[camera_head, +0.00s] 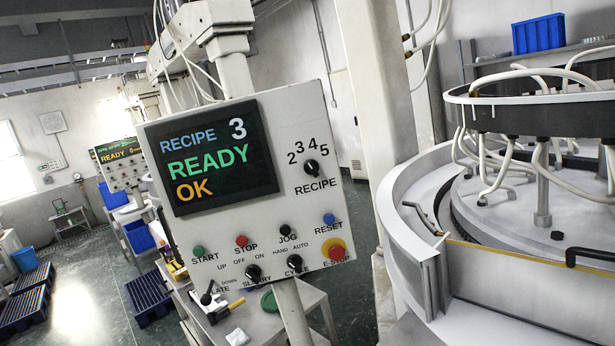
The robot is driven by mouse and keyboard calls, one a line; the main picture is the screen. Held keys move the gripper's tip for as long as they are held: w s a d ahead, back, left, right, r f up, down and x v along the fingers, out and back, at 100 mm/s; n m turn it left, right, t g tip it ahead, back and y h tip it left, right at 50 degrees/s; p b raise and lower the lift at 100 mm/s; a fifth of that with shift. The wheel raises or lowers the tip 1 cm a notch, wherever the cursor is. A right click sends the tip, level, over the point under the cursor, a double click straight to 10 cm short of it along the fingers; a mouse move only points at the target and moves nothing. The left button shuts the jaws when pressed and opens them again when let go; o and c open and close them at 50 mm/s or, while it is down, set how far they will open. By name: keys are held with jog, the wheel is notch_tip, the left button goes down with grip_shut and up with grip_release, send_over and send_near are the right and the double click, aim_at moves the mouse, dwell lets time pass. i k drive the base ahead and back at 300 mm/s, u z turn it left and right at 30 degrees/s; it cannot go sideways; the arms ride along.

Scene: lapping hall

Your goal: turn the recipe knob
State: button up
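The recipe knob (311,167) is a small black rotary knob on the upper right of a light grey control panel (290,120). The numbers 2, 3, 4 and 5 arc above it and the word RECIPE stands below it. A small light mark shows on the knob, but I cannot tell exactly which number it points to. The dark display (210,157) left of the knob reads RECIPE 3, READY, OK. The panel is tilted in the picture. My gripper is not in view, and nothing visible touches the knob.
Below sit START (198,251), STOP (242,241), JOG and RESET (329,219) buttons, toggle knobs and a red E-STOP (336,252) on yellow. A round lapping machine (400,215) with hoses stands right. A small table (262,322) with tools is below the panel. Blue crates stand left.

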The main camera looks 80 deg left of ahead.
aim_at(310, 167)
jog(key=u, duration=2.25)
jog(key=k, duration=0.5)
jog(key=z, duration=0.65)
jog(key=i, duration=1.4)
jog(key=u, duration=0.6)
